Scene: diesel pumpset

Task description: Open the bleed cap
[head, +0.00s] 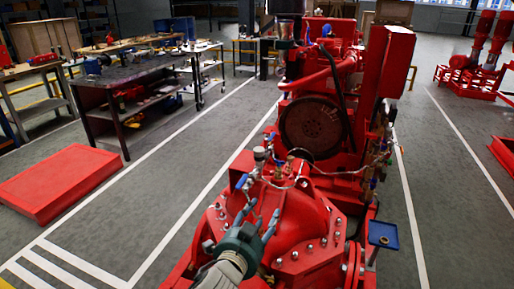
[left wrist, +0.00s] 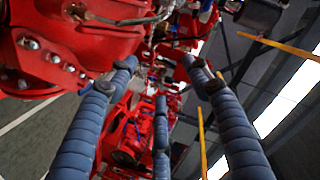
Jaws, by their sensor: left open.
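The red pump casing (head: 300,220) stands in front of me, ringed with bolts. Small brass fittings (head: 278,174) sit on its top beside thin hoses and a gauge-like part; I cannot tell for certain which one is the bleed cap. In the left wrist view a brass fitting (left wrist: 77,12) shows at the top left on the red casing. My left gripper (head: 258,212) is open and empty above the near left part of the casing, its blue-grey fingers pointing away toward the fittings. Its spread fingers (left wrist: 158,72) also show in the left wrist view, with nothing between them. My right gripper is out of view.
The red engine (head: 315,125) stands behind the pump. A small blue tray (head: 383,235) is at its right. A dark workbench (head: 130,80) with tools and a low red platform (head: 62,182) stand at the left.

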